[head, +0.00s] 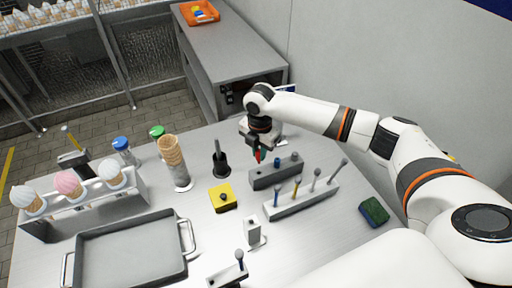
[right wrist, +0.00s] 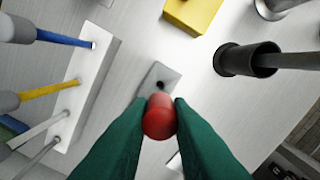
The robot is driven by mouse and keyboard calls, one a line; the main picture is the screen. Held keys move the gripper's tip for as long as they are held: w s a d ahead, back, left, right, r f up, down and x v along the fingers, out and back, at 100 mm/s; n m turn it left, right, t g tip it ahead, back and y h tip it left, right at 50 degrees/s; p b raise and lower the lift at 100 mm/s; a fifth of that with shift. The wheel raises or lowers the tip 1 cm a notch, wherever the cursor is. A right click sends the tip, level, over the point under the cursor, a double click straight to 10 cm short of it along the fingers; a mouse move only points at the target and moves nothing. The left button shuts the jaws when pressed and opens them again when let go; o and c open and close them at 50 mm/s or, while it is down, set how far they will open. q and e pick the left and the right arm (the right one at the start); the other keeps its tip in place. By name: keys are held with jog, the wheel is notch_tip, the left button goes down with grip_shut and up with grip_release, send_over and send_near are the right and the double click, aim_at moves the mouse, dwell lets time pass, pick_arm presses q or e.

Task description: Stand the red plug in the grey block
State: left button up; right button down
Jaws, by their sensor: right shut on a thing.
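The red plug (head: 258,156) is held in my right gripper (head: 259,151), which is shut on it. In the right wrist view the red plug (right wrist: 159,117) sits between the green fingertips of the gripper (right wrist: 160,112), its round end facing the camera. The grey block (head: 264,181) stands on the table just below and in front of the gripper in the head view. In the right wrist view the near end of the grey block (right wrist: 165,75) shows a dark hole just beyond the plug; the fingers hide the rest. The plug appears apart from the block. My left gripper is not seen.
A pale rack (head: 300,204) with several upright tools stands in front. A yellow block (head: 229,203) and a black holder (head: 221,169) are to the left. A tray (head: 130,250) fills the front left.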

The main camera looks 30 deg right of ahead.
aim_at(259, 163)
jog(key=shift+s+r, duration=0.1)
jog(key=shift+r+p, duration=0.1)
jog(key=shift+p, duration=0.45)
jog(key=shift+f+b, duration=0.35)
jog(key=shift+f, duration=0.4)
jog(key=shift+f+b, duration=0.45)
jog(key=shift+f, duration=0.85)
jog(key=shift+p, duration=0.3)
pick_arm(q)
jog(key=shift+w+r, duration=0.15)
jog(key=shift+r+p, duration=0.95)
jog(key=shift+p, duration=0.05)
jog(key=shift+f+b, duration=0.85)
pick_arm(e)
jog(key=shift+f, duration=1.75)
